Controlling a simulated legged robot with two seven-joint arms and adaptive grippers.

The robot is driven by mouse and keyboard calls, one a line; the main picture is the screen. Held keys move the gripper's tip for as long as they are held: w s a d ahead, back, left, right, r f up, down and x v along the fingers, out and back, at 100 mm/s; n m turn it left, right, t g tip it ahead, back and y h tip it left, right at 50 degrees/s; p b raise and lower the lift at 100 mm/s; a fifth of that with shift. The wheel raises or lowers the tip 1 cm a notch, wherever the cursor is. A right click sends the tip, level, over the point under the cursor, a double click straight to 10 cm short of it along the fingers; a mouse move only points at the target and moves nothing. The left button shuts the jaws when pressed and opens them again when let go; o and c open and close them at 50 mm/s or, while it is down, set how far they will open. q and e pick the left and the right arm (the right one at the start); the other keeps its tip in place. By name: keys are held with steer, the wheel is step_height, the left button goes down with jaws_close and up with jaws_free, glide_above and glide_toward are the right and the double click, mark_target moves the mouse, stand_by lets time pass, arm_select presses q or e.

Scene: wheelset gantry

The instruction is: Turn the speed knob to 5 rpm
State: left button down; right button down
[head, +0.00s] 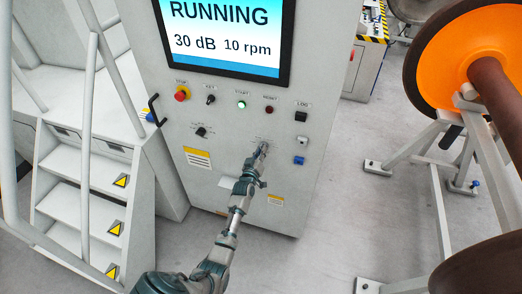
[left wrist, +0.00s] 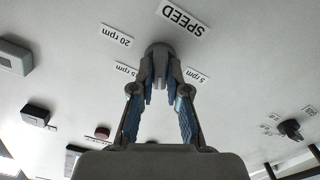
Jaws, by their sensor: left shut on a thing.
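The speed knob (left wrist: 160,50) is a small grey knob on the cabinet's front panel, under the upside-down SPEED label (left wrist: 186,22) in the left wrist view. My left gripper (left wrist: 160,75) is shut on it, with a finger on each side. The 5 rpm label (left wrist: 196,76) is at the right, and the 20 rpm label (left wrist: 117,36) at the left. Another rpm label (left wrist: 127,69) is partly hidden by a finger. The knob's pointer direction is not clear. In the head view my left gripper (head: 262,152) covers the knob. The screen (head: 224,32) reads RUNNING, 30 dB, 10 rpm.
The panel has a red stop button (head: 182,93), a lit green start button (head: 241,104), a reset button (head: 269,109) and another knob (head: 201,132). Grey steps with rails (head: 85,190) stand at the left. An orange wheel (head: 455,60) on a stand is at the right.

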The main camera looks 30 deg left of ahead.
arm_select(q)
steer(key=n, duration=0.8)
steer(key=n+p, duration=0.1)
steer(key=n, duration=0.3)
steer(key=shift+s+a+f, duration=0.1)
steer(key=shift+a+f, duration=0.05)
steer(key=shift+f, duration=0.1)
arm_select(e)
steer(key=s, duration=0.3)
steer(key=shift+s+d, duration=0.2)
steer(key=shift+d, duration=0.15)
arm_select(q)
steer(key=shift+n, duration=0.4)
steer(key=c, duration=1.2)
jaws_free()
steer(key=shift+o, duration=0.2)
steer(key=shift+a, duration=0.1)
steer(key=v, duration=1.2)
